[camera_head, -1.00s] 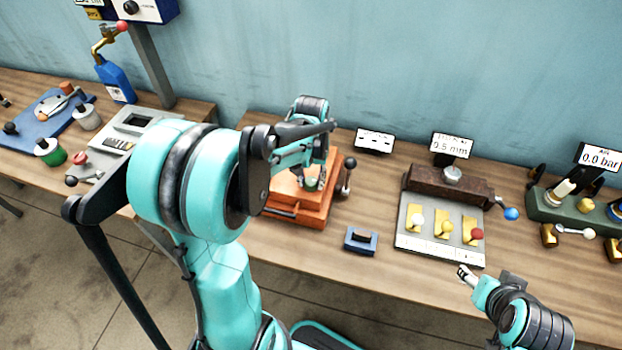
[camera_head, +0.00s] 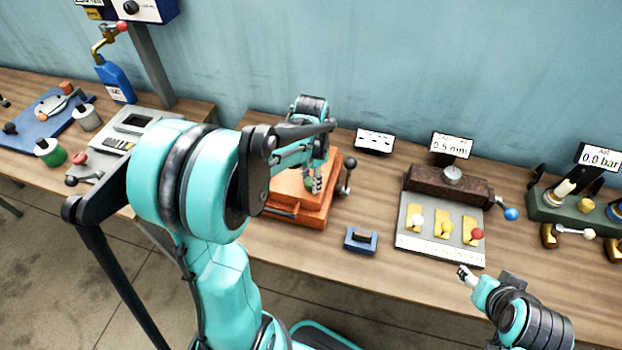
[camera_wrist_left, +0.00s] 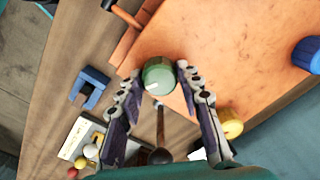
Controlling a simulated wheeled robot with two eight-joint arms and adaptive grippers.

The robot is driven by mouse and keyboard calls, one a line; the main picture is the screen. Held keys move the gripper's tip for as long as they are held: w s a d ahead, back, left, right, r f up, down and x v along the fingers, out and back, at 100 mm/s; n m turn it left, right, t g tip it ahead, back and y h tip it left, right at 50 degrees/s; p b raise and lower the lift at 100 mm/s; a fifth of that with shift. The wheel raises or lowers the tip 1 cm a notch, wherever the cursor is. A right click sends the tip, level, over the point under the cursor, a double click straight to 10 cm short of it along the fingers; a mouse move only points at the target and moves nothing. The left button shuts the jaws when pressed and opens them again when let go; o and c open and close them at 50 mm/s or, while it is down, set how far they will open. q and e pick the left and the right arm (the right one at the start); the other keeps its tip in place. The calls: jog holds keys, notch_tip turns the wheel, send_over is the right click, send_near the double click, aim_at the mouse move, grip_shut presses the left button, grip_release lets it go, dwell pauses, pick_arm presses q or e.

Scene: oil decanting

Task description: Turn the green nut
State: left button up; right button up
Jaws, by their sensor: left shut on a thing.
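The green nut (camera_wrist_left: 158,75) is a short round cap with a white mark, at the orange block's edge in the left wrist view. My left gripper (camera_wrist_left: 159,70) is shut on it, one finger on each side. In the head view my left gripper (camera_head: 316,184) is over the orange block (camera_head: 297,208), and the nut is hidden there by the fingers. My right gripper (camera_head: 467,275) is near the table's front edge, away from the nut. It is too small to tell whether it is open.
A lever with a dark ball (camera_head: 350,163) stands right of the orange block. The left wrist view also shows a blue knob (camera_wrist_left: 306,54) and a yellow knob (camera_wrist_left: 229,123). A small blue holder (camera_head: 360,240) and a panel with coloured knobs (camera_head: 432,255) are to the right.

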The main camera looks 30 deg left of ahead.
aim_at(311, 180)
pick_arm(q)
jog(key=shift+m, duration=0.3)
jog(key=o, duration=1.2)
jog(key=shift+c, duration=0.2)
notch_tip(311, 180, up, 12)
